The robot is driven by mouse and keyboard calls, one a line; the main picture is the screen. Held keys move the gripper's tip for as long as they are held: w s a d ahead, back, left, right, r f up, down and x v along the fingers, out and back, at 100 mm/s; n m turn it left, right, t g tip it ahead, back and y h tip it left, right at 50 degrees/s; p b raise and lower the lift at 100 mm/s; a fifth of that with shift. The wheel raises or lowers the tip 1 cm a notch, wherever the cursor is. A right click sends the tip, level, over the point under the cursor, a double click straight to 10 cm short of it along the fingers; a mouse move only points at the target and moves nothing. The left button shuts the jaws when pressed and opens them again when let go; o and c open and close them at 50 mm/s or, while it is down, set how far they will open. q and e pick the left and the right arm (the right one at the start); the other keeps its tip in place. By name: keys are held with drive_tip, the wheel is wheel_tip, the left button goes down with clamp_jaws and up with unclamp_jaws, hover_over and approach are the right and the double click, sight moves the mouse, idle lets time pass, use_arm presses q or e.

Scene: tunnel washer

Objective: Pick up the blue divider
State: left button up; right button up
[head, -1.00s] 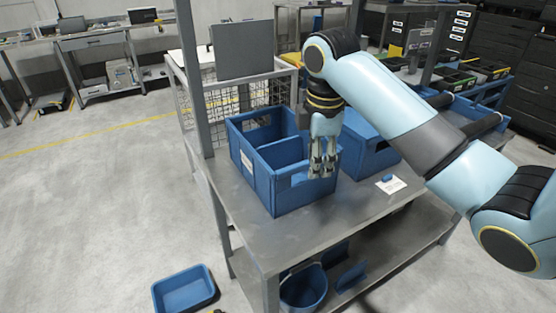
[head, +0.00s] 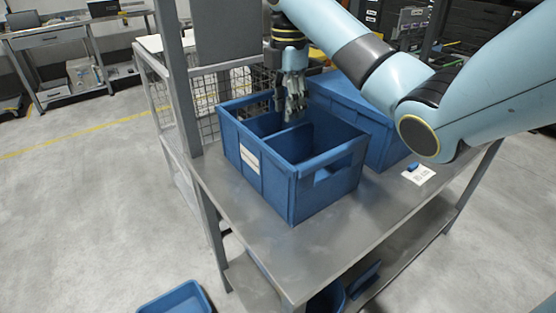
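The blue divider (head: 288,145) stands upright inside the open blue crate (head: 322,197) on the metal table, splitting it into two compartments. My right gripper (head: 291,118) points down at the divider's top edge, near its middle. Its fingertips overlap the top edge in the head view; I cannot tell if they touch it or straddle it. The gap between the fingers is not clear. The divider's lower part is hidden by the crate's near walls. My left gripper is not in view.
A second blue crate (head: 385,132) stands close behind on the right. A white card (head: 419,175) with a small blue piece lies on the table (head: 375,213). A grey post (head: 174,75) rises left of the crate. A blue tub (head: 176,300) sits on the floor.

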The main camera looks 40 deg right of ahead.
sight(287, 149)
wheel_tip(287, 149, down, 5)
drive_tip(key=b, duration=0.3)
drive_tip(key=shift+w+r, duration=0.1)
drive_tip(key=shift+r, duration=0.1)
wheel_tip(287, 149, down, 7)
drive_tip(key=shift+s, duration=0.2)
drive_tip(key=shift+c, duration=0.3)
clamp_jaws()
